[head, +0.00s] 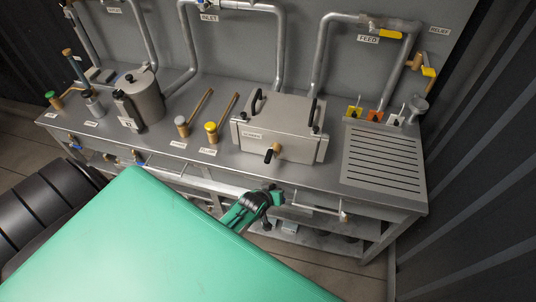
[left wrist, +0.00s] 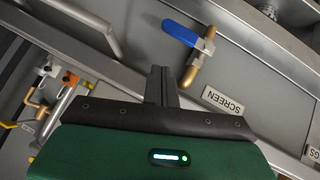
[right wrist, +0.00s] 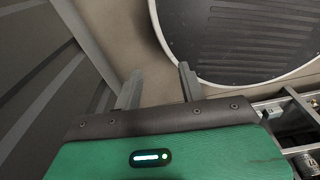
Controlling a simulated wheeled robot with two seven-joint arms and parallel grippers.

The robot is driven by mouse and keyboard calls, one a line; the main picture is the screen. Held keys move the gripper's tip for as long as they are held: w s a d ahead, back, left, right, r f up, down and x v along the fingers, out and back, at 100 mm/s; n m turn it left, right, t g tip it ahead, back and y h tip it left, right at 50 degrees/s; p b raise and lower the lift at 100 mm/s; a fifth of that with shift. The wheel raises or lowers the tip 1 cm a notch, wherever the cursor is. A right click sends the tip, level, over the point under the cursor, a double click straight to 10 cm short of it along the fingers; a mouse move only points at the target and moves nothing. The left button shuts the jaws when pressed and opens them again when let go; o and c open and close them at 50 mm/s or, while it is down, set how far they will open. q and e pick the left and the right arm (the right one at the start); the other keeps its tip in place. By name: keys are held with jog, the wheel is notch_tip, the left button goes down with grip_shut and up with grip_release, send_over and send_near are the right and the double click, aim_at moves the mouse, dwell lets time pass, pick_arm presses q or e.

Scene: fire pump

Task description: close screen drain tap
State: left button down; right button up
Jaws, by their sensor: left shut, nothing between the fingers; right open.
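The screen drain tap has a blue lever (left wrist: 181,33) on a brass body (left wrist: 198,62), beside the SCREEN label (left wrist: 223,104) in the left wrist view. The lever stands roughly across the brass body. My left gripper (left wrist: 162,72) is shut and empty, with its fingertips just left of the tap; whether they touch is unclear. In the head view the end of my left arm is at the bench's front edge, and I cannot make out this tap there. My right gripper (right wrist: 160,82) is open and empty over the floor, away from the bench.
The steel bench (head: 215,165) carries the screen box (head: 280,125), a metal pot (head: 142,98) and a slatted drain plate (head: 384,160). A rail (head: 318,210) runs along its front. Dark ribbed walls (head: 490,170) close off the right side. Pipes stand behind.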

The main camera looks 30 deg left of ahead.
pick_arm(q)
jog(key=r+p, duration=0.2)
jog(key=r, duration=0.1)
jog(key=shift+a+r, duration=0.1)
jog(key=shift+a, duration=0.2)
jog(key=b+v, duration=0.2)
jog(key=v, duration=0.7)
jog(key=shift+s+d+b, duration=0.4)
jog(key=shift+d, duration=0.05)
pick_arm(e)
jog(key=shift+s+a, duration=0.1)
jog(key=shift+s, duration=0.35)
